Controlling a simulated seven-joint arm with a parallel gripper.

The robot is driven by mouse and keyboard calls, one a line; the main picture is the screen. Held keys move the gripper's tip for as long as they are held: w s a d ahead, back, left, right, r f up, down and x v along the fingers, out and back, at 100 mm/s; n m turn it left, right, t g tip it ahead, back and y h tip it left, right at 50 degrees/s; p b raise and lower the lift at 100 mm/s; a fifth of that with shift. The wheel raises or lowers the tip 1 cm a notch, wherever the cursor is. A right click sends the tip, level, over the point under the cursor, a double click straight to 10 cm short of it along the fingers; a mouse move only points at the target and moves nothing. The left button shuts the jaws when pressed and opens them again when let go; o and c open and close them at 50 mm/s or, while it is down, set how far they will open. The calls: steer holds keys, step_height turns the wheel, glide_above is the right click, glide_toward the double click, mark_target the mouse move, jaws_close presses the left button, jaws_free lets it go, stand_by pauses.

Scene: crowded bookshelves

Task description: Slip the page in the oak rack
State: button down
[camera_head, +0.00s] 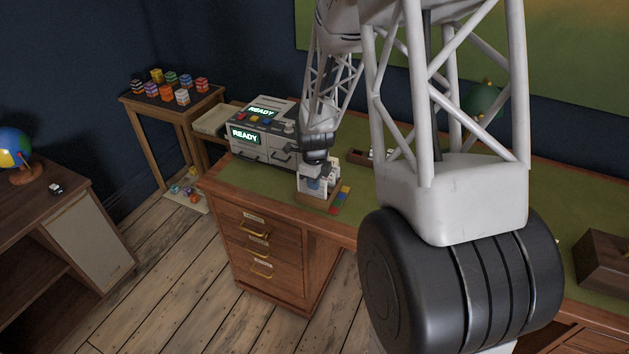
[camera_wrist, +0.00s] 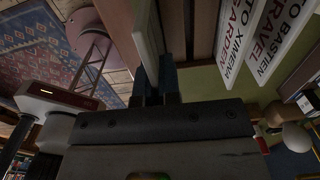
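My gripper (camera_head: 313,172) is over the near left part of the green-topped desk, at a small wooden rack (camera_head: 316,200). White upright pieces show around my fingertips there, too small to tell apart. In the wrist view my two blue-grey fingers (camera_wrist: 154,82) are close together, with a pale page (camera_wrist: 147,30) edge-on between their tips. Brown wood lies close beside the page. To its right stand white cards lettered "TO XIMENA GARDEN" (camera_wrist: 236,35) and "TO BASTIEN GRAVEL" (camera_wrist: 280,35). Whether the page's lower edge touches the rack cannot be told.
A grey machine (camera_head: 262,130) with two "READY" displays stands behind and left of the rack. Coloured squares (camera_head: 341,200) lie at the rack's right side. A wooden tray (camera_head: 376,157) is farther back. A brown box (camera_head: 604,258) is at far right.

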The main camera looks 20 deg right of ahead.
steer(key=c, duration=1.2)
jaws_free()
steer(key=shift+c, duration=0.2)
steer(key=shift+r, duration=0.15)
steer(key=shift+r, duration=3.35)
